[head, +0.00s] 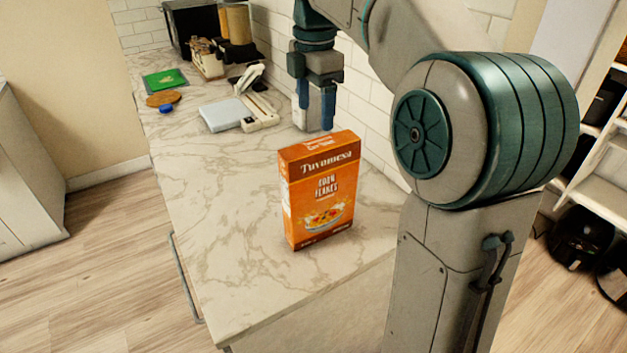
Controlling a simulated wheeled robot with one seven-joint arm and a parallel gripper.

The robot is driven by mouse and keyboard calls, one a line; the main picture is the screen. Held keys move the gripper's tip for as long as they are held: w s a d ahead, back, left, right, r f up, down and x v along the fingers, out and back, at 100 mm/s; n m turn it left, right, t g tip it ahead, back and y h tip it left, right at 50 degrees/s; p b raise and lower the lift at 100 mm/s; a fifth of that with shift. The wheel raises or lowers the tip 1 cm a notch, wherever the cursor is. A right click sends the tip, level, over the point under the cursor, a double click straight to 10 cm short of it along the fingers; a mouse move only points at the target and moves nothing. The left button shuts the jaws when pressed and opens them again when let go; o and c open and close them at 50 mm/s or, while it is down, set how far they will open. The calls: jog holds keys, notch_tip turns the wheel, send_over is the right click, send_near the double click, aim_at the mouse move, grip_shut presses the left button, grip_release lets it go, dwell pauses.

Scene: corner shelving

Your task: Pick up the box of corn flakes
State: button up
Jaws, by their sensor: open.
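The orange box of corn flakes (320,190) stands upright on the marble counter near its front end. Its printed front faces me. My gripper (315,112) hangs pointing down above and behind the box, with two blue fingers. The fingers are apart and nothing shows between them. The fingertips appear just past the box's top edge in the picture; whether they touch it I cannot tell, but they look apart from it.
The marble counter (215,200) is clear around the box. Farther back are a grey flat device (227,115), a green board (165,80), a round brown mat (163,99) and several containers. A white tiled wall (372,120) runs along the right side.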

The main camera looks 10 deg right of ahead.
aim_at(316, 144)
jog(key=shift+w+d+f, duration=0.1)
jog(key=shift+w+f, duration=0.05)
jog(key=shift+w, duration=0.05)
notch_tip(316, 144, down, 8)
jog(key=shift+s+f, duration=0.1)
jog(key=shift+s+d+f, duration=0.1)
jog(key=shift+d+f, duration=0.1)
jog(key=shift+f, duration=1.05)
jog(key=shift+d+f, duration=0.15)
jog(key=shift+f, duration=1.1)
grip_shut()
jog(key=shift+r, duration=0.15)
